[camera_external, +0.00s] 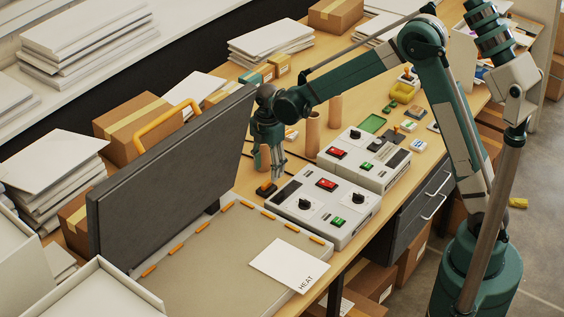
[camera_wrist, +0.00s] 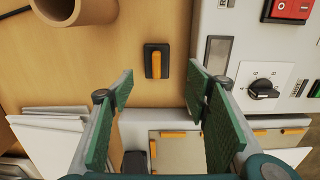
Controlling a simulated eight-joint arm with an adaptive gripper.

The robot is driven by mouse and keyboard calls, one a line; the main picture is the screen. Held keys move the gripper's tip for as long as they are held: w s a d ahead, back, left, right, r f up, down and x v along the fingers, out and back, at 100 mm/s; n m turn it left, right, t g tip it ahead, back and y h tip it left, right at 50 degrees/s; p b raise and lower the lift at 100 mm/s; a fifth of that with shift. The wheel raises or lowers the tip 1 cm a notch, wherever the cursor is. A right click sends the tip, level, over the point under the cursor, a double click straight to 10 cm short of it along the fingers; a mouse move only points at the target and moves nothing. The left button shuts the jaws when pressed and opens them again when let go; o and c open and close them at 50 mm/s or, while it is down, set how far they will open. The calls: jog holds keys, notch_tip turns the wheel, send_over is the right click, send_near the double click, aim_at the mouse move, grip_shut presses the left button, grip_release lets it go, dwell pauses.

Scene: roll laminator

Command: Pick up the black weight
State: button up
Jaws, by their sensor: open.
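A small black block with an orange bar on top (camera_external: 266,189), which looks like the black weight, lies on the wooden table beside the control box. In the wrist view the block (camera_wrist: 148,52) is upright in the picture, just beyond the gap between the fingers. My gripper (camera_external: 270,165) points down above the block in the external view. In the wrist view my gripper (camera_wrist: 158,92) is open, with a finger on each side and nothing between them. I cannot tell the exact height of the fingertips above the block.
Two control boxes (camera_external: 313,217) with red and green switches stand close on the right. Cardboard tubes (camera_external: 313,136) stand behind. The laminator's raised dark lid (camera_external: 165,185) is at left, and its pale bed (camera_external: 220,260) carries a HEAT sheet (camera_external: 285,262).

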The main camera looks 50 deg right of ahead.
aim_at(266, 182)
jog(key=shift+w+a+f, duration=0.1)
jog(key=shift+w+f, duration=0.1)
jog(key=shift+f, duration=0.15)
jog(key=shift+f, duration=0.1)
jog(key=shift+f, duration=1.2)
jog(key=shift+w+f, duration=0.15)
jog(key=shift+f, duration=2.45)
jog(key=c, duration=1.3)
